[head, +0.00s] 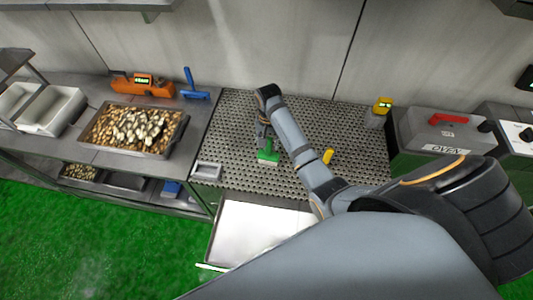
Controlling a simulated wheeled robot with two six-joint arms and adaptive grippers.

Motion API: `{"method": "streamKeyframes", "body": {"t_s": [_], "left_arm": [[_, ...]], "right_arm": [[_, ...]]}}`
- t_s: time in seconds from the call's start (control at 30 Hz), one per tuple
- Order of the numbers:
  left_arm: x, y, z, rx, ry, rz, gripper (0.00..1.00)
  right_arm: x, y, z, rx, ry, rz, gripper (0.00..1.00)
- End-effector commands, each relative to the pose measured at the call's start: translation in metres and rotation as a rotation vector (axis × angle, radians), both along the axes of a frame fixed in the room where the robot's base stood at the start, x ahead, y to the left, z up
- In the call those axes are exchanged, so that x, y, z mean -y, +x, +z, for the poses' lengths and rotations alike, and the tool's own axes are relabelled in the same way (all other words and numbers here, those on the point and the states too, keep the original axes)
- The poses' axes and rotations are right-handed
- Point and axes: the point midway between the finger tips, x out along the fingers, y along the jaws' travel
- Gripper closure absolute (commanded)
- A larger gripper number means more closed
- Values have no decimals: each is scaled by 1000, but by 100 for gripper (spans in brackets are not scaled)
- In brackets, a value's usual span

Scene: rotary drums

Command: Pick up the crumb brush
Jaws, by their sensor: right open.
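A small green brush (268,156) with a pale lower edge, which looks like the crumb brush, is on the perforated metal worktop (235,120). My right gripper (264,142) is open and points down right at the brush, hiding its upper part. I cannot tell whether the fingers touch it or stand around it. My left gripper is not in view.
A yellow-handled object (328,156) is right of the brush. A small metal tray (207,171) lies at the worktop's front left, above an open drawer (250,227). A blue tool (189,86), an orange device (140,86) and a filled tray (160,151) are left.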

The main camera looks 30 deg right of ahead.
Motion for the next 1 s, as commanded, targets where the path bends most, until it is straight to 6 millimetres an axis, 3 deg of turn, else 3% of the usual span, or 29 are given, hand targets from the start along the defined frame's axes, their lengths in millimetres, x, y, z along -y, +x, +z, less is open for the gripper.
{"method": "streamKeyframes", "body": {"t_s": [0.23,0.6,1.0], "left_arm": [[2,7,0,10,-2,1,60],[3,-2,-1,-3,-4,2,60],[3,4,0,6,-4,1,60]], "right_arm": [[0,-1,-1,1,-1,-1,52],[0,-1,-1,1,-1,-1,100],[2,2,2,-1,-2,0,100]]}}
